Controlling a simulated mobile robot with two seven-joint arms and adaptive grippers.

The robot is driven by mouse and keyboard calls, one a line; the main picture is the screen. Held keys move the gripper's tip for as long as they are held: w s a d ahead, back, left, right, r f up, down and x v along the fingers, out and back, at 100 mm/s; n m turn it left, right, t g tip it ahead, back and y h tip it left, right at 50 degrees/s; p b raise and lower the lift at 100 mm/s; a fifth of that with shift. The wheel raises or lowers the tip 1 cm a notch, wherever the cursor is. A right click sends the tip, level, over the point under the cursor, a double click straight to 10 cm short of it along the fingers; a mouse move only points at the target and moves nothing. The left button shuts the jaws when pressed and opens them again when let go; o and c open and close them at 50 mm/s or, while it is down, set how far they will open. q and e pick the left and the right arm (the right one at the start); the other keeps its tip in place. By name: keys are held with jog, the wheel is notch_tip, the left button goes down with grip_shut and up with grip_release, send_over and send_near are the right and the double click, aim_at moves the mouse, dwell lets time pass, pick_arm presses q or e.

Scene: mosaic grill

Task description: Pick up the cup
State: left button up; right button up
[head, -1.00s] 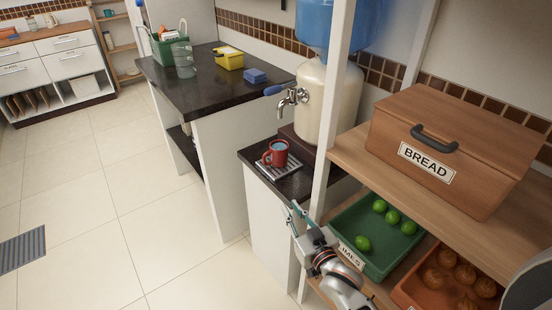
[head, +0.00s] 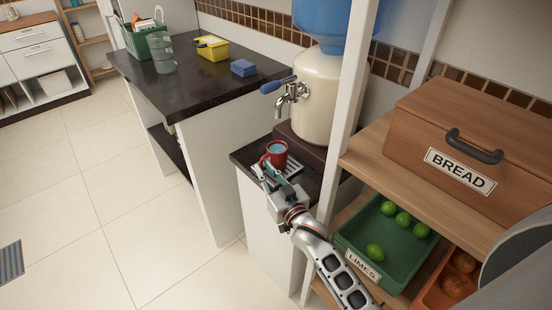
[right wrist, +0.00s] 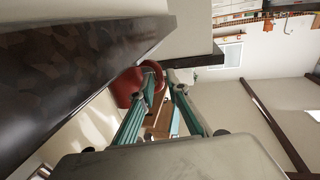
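The red cup (head: 277,152), with bluish contents, stands upright on a slatted drip tray (head: 289,170) below the dispenser's tap. My right gripper (head: 269,175) is at the near side of the cup, in front of its handle side. In the right wrist view the cup (right wrist: 127,86) is just beyond the teal fingers (right wrist: 163,86). The fingers are apart, with a gap between their tips. The cup's handle is close to the tips; whether they touch it I cannot tell. My left gripper is not in view.
The water dispenser (head: 323,85) stands behind the cup, its tap (head: 292,92) above. A white shelf post (head: 346,110) rises to the right. The shelf holds a bread box (head: 465,135) and a green limes crate (head: 352,243). A dark counter (head: 200,92) is at left.

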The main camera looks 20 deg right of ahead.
aim_at(262, 165)
jog(key=w, duration=0.3)
jog(key=shift+a, duration=0.2)
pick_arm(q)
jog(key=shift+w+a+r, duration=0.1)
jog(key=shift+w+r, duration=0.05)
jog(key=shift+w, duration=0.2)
pick_arm(e)
jog(key=shift+c, duration=0.3)
grip_shut()
jog(key=shift+r, duration=0.1)
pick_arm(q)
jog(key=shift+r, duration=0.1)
pick_arm(e)
jog(key=shift+r, duration=0.1)
